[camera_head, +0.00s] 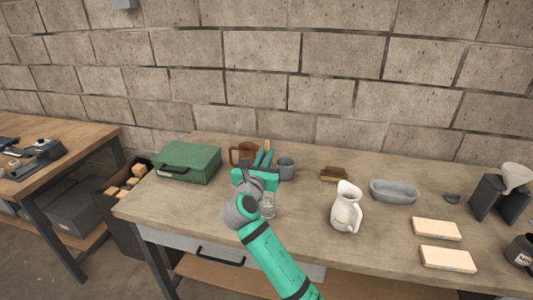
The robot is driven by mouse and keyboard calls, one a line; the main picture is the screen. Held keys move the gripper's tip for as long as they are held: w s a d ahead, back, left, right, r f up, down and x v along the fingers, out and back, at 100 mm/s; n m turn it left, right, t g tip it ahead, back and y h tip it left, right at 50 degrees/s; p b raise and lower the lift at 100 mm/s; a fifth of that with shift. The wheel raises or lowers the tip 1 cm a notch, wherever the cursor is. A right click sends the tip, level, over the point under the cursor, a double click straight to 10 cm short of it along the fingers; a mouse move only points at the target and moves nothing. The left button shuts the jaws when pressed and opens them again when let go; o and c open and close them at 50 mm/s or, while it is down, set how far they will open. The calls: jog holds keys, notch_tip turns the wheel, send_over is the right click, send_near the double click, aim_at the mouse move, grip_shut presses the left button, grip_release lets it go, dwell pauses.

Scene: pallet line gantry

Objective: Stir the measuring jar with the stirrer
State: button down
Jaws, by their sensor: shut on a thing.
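A clear glass vessel (268,207), which looks like the measuring jar, stands on the wooden table just right of my wrist. My arm and wrist hide part of it. My gripper (263,157) reaches over the table beyond the jar, its teal fingers pointing toward the wall. It is shut on a thin tan piece (267,146), which seems to be the stirrer. Only a short end of it shows at the fingertips, and the rest is hidden. I cannot tell any contact between stirrer and jar.
A brown mug (242,154) and a grey-blue cup (286,168) stand close around the gripper. A green case (189,162) is at left. A white pitcher (346,208), grey basin (394,192) and pale blocks (437,229) are at right. The front left tabletop is clear.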

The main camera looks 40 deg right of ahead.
jog(key=shift+a+f, duration=0.1)
jog(key=shift+f, duration=1.05)
jog(key=shift+d+f, duration=0.2)
jog(key=shift+f, duration=4.05)
jog(key=shift+a, duration=0.1)
jog(key=shift+a, duration=0.35)
jog(key=shift+s, duration=0.1)
